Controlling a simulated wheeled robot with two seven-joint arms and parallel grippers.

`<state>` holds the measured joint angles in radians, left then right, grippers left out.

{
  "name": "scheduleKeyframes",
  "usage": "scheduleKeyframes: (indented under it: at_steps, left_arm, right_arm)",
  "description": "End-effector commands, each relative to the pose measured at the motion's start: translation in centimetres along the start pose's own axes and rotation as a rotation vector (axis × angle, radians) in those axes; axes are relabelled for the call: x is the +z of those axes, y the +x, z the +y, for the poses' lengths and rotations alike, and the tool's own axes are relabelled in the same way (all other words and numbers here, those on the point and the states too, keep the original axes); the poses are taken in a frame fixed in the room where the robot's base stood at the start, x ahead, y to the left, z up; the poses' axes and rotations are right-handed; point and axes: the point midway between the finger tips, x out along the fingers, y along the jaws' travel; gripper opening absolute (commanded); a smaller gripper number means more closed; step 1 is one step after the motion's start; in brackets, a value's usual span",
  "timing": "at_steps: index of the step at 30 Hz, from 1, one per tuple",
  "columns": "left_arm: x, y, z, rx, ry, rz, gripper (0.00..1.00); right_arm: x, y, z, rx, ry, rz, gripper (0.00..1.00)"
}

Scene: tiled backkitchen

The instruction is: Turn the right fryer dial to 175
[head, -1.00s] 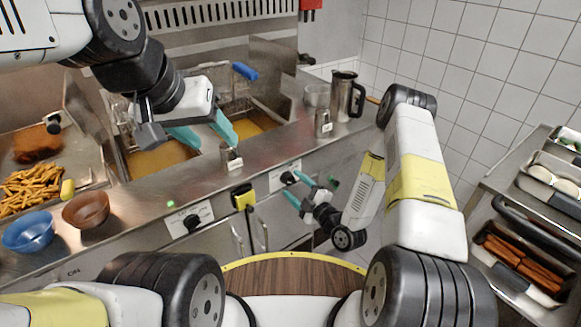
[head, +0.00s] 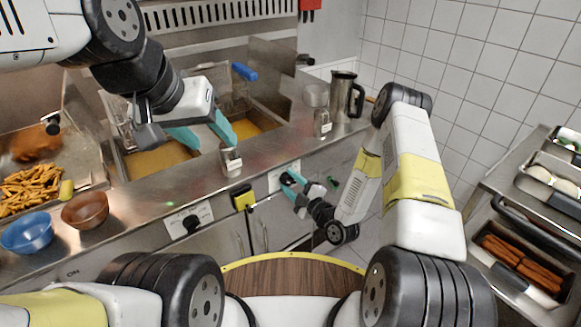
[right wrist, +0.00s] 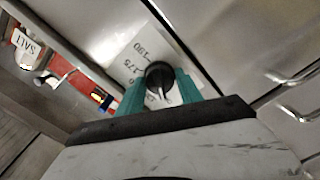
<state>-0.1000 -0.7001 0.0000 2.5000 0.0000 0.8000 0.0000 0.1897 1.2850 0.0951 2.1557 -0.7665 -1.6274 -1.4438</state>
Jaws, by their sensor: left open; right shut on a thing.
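The right fryer dial is a black knob on a white scale plate (head: 276,178) on the counter's front panel. In the right wrist view the dial (right wrist: 159,74) sits between the two teal fingers of my right gripper (right wrist: 160,90), which is shut on it. The plate there shows 190 and 175 upside down; a lower number is partly covered. In the head view my right gripper (head: 291,182) is at the plate and hides most of the knob. My left gripper (head: 203,133) is open and empty above the counter by the fryer basins.
The left fryer dial (head: 191,223) is further left on the same panel. A yellow block-like part (head: 243,200) sits between the dials. Shakers (head: 230,160) and a steel jug (head: 344,97) stand on the counter. A trolley with trays (head: 518,262) is at right.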

Motion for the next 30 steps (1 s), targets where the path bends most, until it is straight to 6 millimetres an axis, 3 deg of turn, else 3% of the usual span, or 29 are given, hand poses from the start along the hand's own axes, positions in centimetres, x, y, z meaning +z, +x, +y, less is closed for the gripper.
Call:
scheduleKeyframes:
  at_steps: [11, 30]
  left_arm:
    - [0.0, 0.0, 0.0, 0.0, 0.0, 0.0, 0.54]
    - [0.0, 0.0, 0.0, 0.0, 0.0, 0.0, 0.54]
  right_arm:
    - [0.06, -0.05, 0.06, 0.001, 0.164, -0.001, 0.02]
    - [0.18, -0.07, 0.18, 0.002, 0.76, -0.002, 0.02]
